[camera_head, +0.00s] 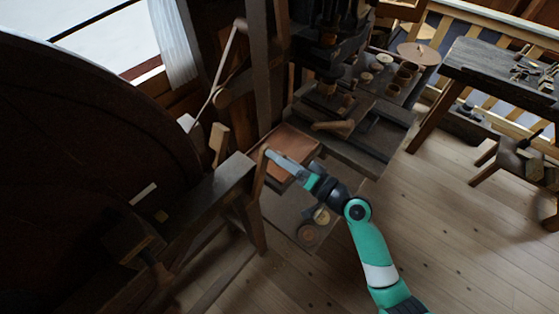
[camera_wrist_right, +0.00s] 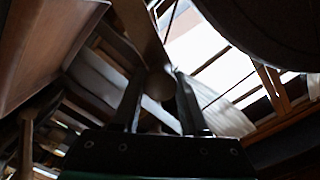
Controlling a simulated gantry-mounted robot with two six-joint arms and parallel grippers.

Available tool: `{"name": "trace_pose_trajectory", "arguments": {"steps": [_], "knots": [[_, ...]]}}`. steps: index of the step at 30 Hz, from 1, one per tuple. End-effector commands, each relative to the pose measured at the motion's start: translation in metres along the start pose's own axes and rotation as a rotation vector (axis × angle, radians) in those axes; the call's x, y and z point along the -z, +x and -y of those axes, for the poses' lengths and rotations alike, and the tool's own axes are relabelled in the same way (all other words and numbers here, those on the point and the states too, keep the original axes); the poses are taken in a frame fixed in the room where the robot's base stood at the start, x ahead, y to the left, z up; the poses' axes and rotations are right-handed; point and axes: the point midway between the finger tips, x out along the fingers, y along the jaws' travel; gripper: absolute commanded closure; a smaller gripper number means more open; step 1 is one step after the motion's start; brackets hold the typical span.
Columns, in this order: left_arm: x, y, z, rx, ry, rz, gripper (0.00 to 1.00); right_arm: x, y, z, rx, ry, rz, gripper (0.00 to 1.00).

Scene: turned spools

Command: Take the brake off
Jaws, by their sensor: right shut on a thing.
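A slim wooden lever (camera_head: 259,167), which I take to be the brake, stands near the right end of the wheel's wooden frame. My right gripper (camera_head: 270,154) reaches it from the right and is shut on its upper part. In the right wrist view, a brown wooden bar with a rounded end (camera_wrist_right: 160,84) sits between the two dark fingers of my right gripper (camera_wrist_right: 161,76). The fingers hide part of the bar, and its foot cannot be made out in the wrist view. My left gripper does not show in either view.
A large dark wheel (camera_head: 80,150) fills the left side. A brown tray-like surface (camera_head: 290,146) lies just behind my right gripper. A bench with several small turned pieces (camera_head: 387,76) stands behind. A table (camera_head: 480,62) and stool are at the right. The plank floor (camera_head: 450,235) is mostly clear.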

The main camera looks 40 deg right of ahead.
Motion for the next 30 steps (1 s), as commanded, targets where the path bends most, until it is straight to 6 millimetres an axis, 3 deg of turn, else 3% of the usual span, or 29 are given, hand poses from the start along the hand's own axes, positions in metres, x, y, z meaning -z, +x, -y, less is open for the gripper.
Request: {"name": "trace_pose_trajectory", "arguments": {"steps": [16,17,21,30], "knots": [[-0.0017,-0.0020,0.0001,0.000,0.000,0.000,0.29,0.0025,-0.0005,-0.0073,-0.005,0.038,-0.002,1.00],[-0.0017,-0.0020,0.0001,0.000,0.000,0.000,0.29,0.0025,-0.0005,-0.0074,-0.005,0.037,-0.002,0.53],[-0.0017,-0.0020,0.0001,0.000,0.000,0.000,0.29,0.0023,-0.0004,-0.0070,-0.004,0.036,-0.001,0.28],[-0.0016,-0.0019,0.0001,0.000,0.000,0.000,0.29,0.0023,-0.0008,-0.0059,-0.002,0.035,0.000,0.27]]}}
